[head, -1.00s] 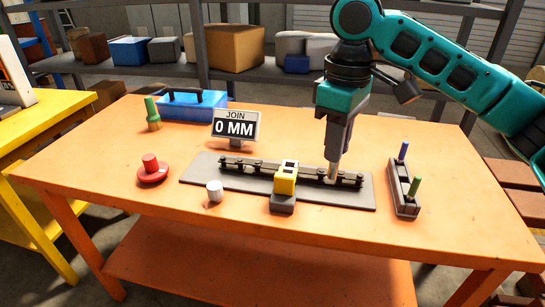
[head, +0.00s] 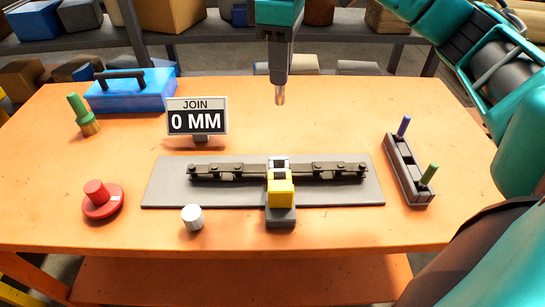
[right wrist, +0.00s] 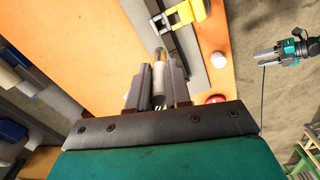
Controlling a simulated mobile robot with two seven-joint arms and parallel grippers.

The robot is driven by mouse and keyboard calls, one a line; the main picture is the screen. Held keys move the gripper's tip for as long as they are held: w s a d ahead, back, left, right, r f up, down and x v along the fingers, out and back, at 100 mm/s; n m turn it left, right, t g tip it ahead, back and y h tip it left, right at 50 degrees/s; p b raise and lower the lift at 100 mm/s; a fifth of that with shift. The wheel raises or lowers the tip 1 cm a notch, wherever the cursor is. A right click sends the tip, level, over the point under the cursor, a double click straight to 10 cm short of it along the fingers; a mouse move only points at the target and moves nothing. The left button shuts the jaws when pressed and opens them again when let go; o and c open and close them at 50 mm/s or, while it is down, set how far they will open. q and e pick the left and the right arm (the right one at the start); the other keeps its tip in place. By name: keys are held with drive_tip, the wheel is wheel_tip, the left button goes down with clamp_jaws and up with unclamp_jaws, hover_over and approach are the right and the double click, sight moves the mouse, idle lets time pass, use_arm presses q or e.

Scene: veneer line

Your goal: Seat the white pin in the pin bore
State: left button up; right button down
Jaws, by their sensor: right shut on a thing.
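My right gripper (head: 280,92) points down in the air, behind and above the middle of the dark chain (head: 215,172). In the right wrist view its fingers (right wrist: 159,88) are shut on a pale pin (right wrist: 161,78) with a tan tip, likely the white pin. In the head view only the tan tip shows below the fingers. The chain lies on a grey plate (head: 165,185), its middle covered by a yellow clamp (head: 281,190). I cannot make out the pin bore. My left gripper (right wrist: 268,57) shows only in the right wrist view, fingers apart and empty.
A JOIN 0 MM sign (head: 197,122) stands behind the plate. A white cylinder (head: 192,217) and red knob (head: 100,198) stand front left. A green-handled tool (head: 82,115) and blue toolbox (head: 130,92) are back left. A rack (head: 408,172) with blue and green pins stands right.

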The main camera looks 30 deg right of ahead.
wheel_tip(320, 180, down, 19)
drive_tip(key=b, duration=0.2)
drive_tip(key=shift+s+b, duration=0.15)
drive_tip(key=shift+b, duration=0.15)
drive_tip(key=shift+f, duration=0.1)
drive_tip(key=c, duration=1.1)
unclamp_jaws()
drive_tip(key=shift+f, duration=0.15)
drive_tip(key=shift+o, duration=0.2)
